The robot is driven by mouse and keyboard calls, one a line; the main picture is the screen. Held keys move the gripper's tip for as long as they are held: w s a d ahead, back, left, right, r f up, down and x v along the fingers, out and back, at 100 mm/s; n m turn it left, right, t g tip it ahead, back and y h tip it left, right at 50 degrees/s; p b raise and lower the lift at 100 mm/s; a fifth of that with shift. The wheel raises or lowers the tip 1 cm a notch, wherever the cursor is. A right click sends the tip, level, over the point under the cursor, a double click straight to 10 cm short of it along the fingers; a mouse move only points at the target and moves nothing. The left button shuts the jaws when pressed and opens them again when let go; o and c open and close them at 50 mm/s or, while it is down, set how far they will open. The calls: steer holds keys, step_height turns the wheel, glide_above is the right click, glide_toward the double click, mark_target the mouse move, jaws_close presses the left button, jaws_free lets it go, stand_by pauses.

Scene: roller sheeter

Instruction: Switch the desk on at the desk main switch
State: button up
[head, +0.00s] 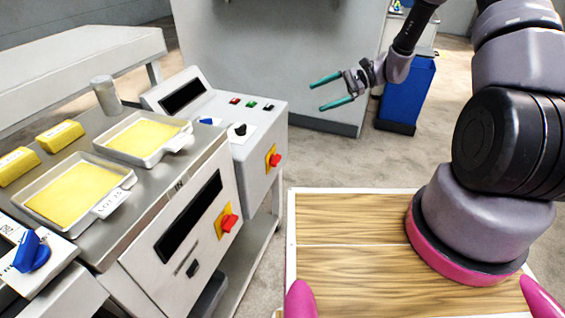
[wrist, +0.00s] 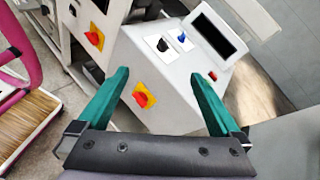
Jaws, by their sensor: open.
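The desk is a grey console (head: 262,190) with a sloped top, left of centre in the head view. What looks like its main switch, a red rotary knob on a yellow plate (head: 275,160), sits on its front face. That switch also shows in the wrist view (wrist: 141,97), by the left finger. Its on or off position cannot be told. My gripper (head: 317,96) has green fingers and is open and empty in the air, right of and above the desk. In the wrist view the desk lies beyond the spread fingers (wrist: 160,76).
A second red knob on a yellow plate (head: 228,222) is on the neighbouring machine. That machine carries trays of yellow sheet (head: 75,190). The desk top has a dark screen (head: 183,96), buttons and a black knob (head: 240,130). A blue bin (head: 405,95) stands behind my gripper.

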step_height(320, 180, down, 13)
steer(key=w+a+m+t+y, duration=0.1)
steer(key=a+m+t+y, duration=0.1)
steer(key=m+y, duration=0.15)
steer(key=m+t, duration=0.6)
steer(key=m, duration=0.1)
glide_toward(279, 161)
steer(key=x, duration=0.8)
steer(key=shift+w+a, duration=0.15)
steer(key=shift+a, duration=0.15)
steer(key=c, duration=1.2)
steer(key=shift+m, duration=0.25)
